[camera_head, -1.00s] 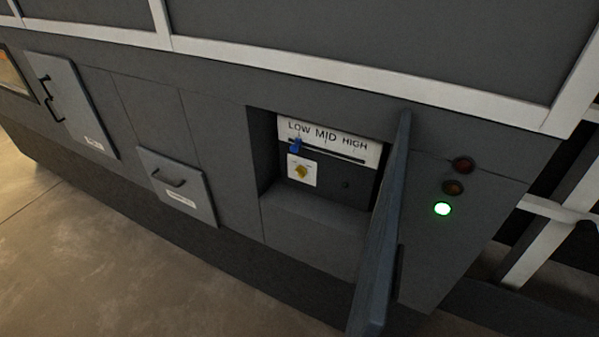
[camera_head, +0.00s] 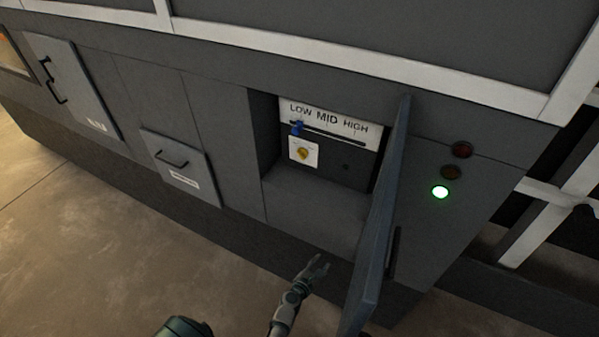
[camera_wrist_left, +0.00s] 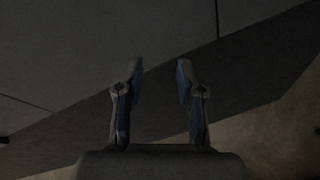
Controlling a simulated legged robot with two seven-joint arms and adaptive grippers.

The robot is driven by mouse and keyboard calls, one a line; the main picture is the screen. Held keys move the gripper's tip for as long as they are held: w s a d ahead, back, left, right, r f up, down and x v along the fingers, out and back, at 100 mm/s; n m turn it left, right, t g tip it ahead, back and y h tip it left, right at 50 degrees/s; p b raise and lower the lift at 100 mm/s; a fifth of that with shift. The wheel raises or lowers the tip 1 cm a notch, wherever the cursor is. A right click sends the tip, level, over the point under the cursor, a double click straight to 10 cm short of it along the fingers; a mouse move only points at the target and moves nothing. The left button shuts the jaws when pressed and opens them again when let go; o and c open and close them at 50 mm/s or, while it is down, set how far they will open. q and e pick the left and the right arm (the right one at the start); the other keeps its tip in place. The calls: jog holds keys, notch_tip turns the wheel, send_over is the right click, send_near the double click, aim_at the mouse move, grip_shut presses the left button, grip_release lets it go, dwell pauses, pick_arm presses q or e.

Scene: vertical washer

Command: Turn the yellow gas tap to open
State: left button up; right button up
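The yellow gas tap (camera_head: 303,154) is a small knob on a white square plate inside an open recess in the grey machine. My left gripper (camera_head: 318,265) is below and in front of the recess, apart from the tap. In the left wrist view the left gripper (camera_wrist_left: 160,75) has its two fingers spread with nothing between them. The tap does not show in the left wrist view. My right gripper is not in view.
A blue slider (camera_head: 297,128) sits at LOW on the label panel (camera_head: 328,117) above the tap. The recess door (camera_head: 380,225) stands open on the right, close to my left gripper. A green lamp (camera_head: 440,192) glows beyond it.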

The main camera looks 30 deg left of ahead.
pick_arm(q)
jog(key=w+a+r+n+t+y, duration=0.1)
jog(key=a+r+n+t+y, duration=0.1)
jog(key=a+r+n, duration=0.35)
jog(key=w+a+r+n+t+y, duration=0.2)
jog(key=r+n, duration=0.4)
jog(key=r, duration=0.5)
jog(key=n+t+y, duration=0.1)
jog(key=n+y, duration=0.3)
jog(key=n, duration=0.3)
send_near(300, 157)
jog(key=shift+n, duration=0.25)
jog(key=p+x, duration=0.2)
jog(key=x, duration=0.6)
jog(key=shift+w+a+r+p, duration=0.15)
jog(key=shift+w+a+p, duration=0.05)
jog(key=shift+p, duration=0.2)
grip_shut()
